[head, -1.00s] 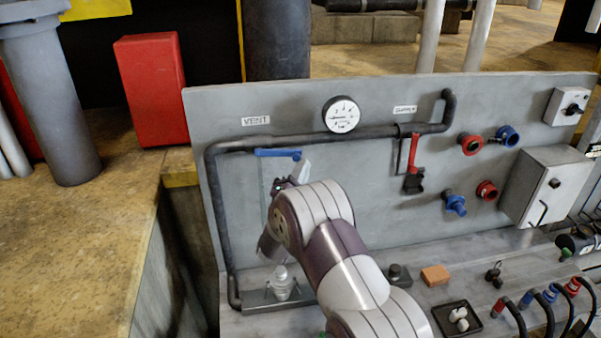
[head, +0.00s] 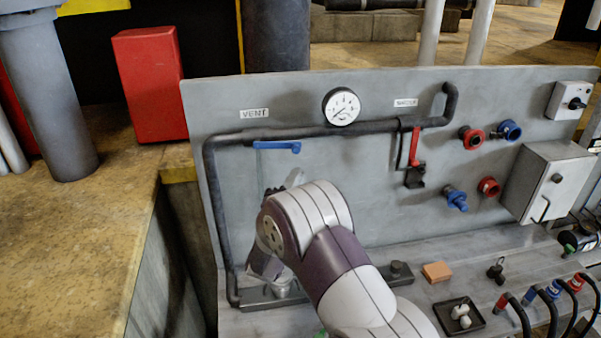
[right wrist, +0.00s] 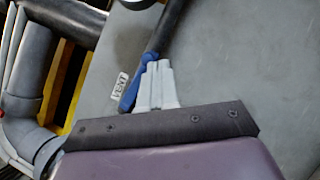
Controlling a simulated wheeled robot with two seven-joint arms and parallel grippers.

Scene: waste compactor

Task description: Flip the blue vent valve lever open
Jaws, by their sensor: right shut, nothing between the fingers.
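The blue vent valve lever (head: 277,146) lies horizontal along the dark pipe below the VENT label (head: 254,113). In the right wrist view the blue lever (right wrist: 129,94) shows beside the fingers, partly hidden behind them. My right gripper (head: 296,178) is below the lever's right end in the head view, with a small gap between. Its arm hides most of it. The pale fingers are together and empty in the right wrist view (right wrist: 158,68). I cannot tell their depth from the panel. My left gripper is out of view.
A round gauge (head: 341,107) sits above the pipe. A red supply lever (head: 415,146) hangs to the right. Red and blue couplings, a grey box (head: 545,185) and a shelf with an orange block (head: 436,272) and black tray (head: 459,316) are further right.

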